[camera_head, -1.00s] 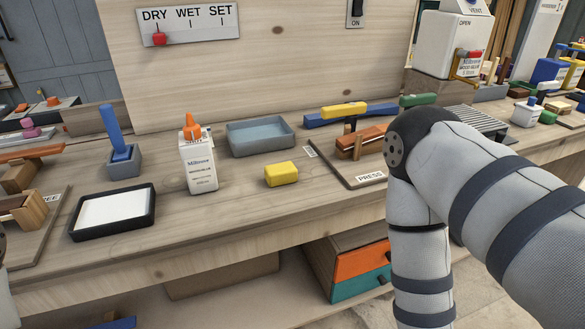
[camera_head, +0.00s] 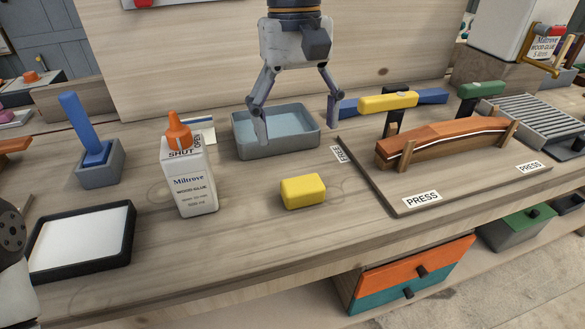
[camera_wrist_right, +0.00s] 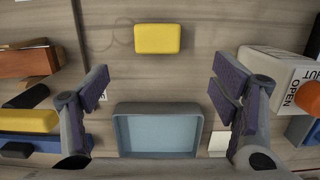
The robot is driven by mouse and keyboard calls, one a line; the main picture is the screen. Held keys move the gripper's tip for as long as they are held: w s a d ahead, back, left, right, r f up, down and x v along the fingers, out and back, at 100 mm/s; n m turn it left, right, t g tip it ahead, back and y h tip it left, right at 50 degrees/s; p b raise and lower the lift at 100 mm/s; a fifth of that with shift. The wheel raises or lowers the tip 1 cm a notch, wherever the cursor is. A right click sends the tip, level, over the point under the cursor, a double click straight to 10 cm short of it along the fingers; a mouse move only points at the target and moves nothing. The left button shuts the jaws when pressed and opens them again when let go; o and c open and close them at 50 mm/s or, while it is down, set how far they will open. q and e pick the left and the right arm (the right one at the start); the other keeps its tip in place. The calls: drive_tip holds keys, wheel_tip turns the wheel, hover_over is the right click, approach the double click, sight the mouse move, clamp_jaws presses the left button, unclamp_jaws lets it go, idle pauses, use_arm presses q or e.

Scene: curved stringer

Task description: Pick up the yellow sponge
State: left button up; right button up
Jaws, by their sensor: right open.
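The yellow sponge (camera_head: 303,191) lies flat on the wooden bench in front of the blue-grey tray, right of the glue bottle. It also shows in the right wrist view (camera_wrist_right: 158,39), at the top centre beyond the fingers. My right gripper (camera_head: 297,127) hangs over the tray, fingers down, open and empty, behind and apart from the sponge. In the right wrist view its fingers (camera_wrist_right: 162,88) are wide apart with nothing between them.
The blue-grey tray (camera_head: 252,143) is below my right gripper. A white glue bottle (camera_head: 190,180) with an orange cap stands left of the sponge. A press board (camera_head: 390,192) with a curved wooden piece (camera_head: 440,137) is to the right. Bare bench lies around the sponge.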

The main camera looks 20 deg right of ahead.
sight(303, 183)
drive_tip(key=f, duration=0.1)
drive_tip(key=s+f, duration=0.2)
drive_tip(key=shift+f, duration=0.4)
drive_tip(key=f, duration=0.7)
drive_tip(key=shift+d+f, duration=0.1)
drive_tip(key=shift+d, duration=0.15)
drive_tip(key=c, duration=1)
